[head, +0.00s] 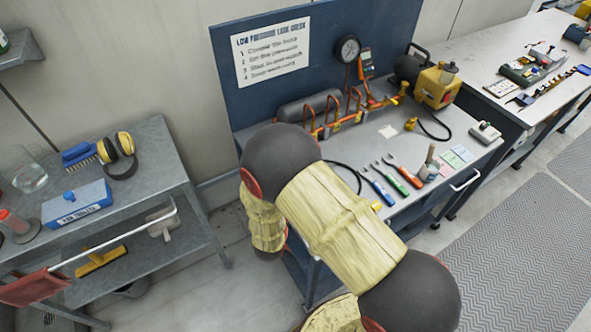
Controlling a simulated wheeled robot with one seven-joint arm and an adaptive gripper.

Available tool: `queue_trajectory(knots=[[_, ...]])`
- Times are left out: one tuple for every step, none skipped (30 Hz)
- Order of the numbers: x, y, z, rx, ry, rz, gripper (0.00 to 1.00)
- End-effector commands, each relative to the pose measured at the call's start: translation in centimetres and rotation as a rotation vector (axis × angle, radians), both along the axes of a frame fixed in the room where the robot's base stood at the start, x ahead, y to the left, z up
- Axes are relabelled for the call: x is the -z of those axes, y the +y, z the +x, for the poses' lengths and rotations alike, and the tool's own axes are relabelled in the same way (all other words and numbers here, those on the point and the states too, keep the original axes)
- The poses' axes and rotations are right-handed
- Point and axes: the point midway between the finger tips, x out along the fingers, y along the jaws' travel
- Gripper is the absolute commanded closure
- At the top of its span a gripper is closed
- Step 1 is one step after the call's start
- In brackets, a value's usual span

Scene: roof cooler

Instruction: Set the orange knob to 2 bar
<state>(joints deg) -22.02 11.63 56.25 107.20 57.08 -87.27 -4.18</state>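The workbench carries a blue back panel (232,62) with a "Low pressure leak check" sheet (271,53) on it. A round dark gauge (348,49) is mounted on the panel; its reading is too small to tell. Below it runs copper and orange pipework (345,122) in front of a grey cylinder (310,106). Small orange-yellow fittings (403,89) sit at its right end, but I cannot tell which is the orange knob or its setting. My arm crosses the front left of the bench, and my gripper does not show.
A yellow-and-black machine (437,86) stands at the bench's right. Screwdrivers (396,172), coloured cards (462,153) and a grey box (485,132) lie at the front. Floor at right is clear.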

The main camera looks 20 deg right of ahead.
Motion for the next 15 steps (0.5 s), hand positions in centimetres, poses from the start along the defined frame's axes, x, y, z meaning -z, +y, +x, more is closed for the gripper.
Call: queue_trajectory(knots=[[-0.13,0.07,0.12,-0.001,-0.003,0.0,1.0],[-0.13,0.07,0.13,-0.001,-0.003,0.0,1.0],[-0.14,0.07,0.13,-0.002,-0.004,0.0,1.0],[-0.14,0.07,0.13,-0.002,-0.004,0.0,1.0],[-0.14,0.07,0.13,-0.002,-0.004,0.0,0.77],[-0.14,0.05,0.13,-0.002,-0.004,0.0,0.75],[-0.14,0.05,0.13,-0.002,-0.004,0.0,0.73],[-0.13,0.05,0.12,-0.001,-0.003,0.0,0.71],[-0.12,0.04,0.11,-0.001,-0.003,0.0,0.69],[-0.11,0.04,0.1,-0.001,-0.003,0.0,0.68],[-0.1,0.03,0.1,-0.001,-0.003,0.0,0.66],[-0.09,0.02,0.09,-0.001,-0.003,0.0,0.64],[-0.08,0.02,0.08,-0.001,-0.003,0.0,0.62],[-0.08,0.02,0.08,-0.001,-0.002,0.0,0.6],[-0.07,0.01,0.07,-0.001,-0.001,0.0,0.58]])
